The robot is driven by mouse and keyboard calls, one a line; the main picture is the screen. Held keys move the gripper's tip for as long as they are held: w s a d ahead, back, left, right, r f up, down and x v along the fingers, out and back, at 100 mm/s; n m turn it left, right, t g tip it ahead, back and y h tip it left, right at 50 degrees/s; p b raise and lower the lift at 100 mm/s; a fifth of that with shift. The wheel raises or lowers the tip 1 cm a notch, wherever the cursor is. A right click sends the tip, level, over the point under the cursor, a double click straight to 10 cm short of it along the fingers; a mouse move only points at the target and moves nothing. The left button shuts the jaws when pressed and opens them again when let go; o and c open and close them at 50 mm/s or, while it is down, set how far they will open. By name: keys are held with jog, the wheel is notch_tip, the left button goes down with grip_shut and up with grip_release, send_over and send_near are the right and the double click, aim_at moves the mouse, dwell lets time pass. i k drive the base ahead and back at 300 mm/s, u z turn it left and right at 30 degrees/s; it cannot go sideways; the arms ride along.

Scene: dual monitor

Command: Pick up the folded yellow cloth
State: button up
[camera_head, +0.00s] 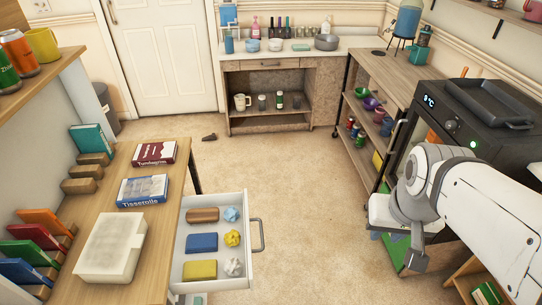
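A yellow folded-looking rectangular piece (200,270), which looks like the cloth, lies flat in the near-left part of the open white drawer (249,270). A blue flat piece (202,243) and a brown one (203,215) lie behind it in the same column. Crumpled yellow (232,238), light blue (231,214) and white (233,267) balls lie to their right. My gripper (416,263) hangs at the lower right, well apart from the drawer. Its fingers are too small and dark to show whether they are open or shut.
The wooden desk (90,205) left of the drawer bears a pale box (110,247), two boxed items and several books. A black oven (480,125) and a shelf cart (372,115) stand on the right. The carpet (300,190) between them is clear.

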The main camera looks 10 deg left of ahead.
aim_at(202, 270)
jog(key=u, duration=2.45)
jog(key=k, duration=0.95)
jog(key=z, duration=0.85)
jog(key=i, duration=1)
jog(key=z, duration=0.05)
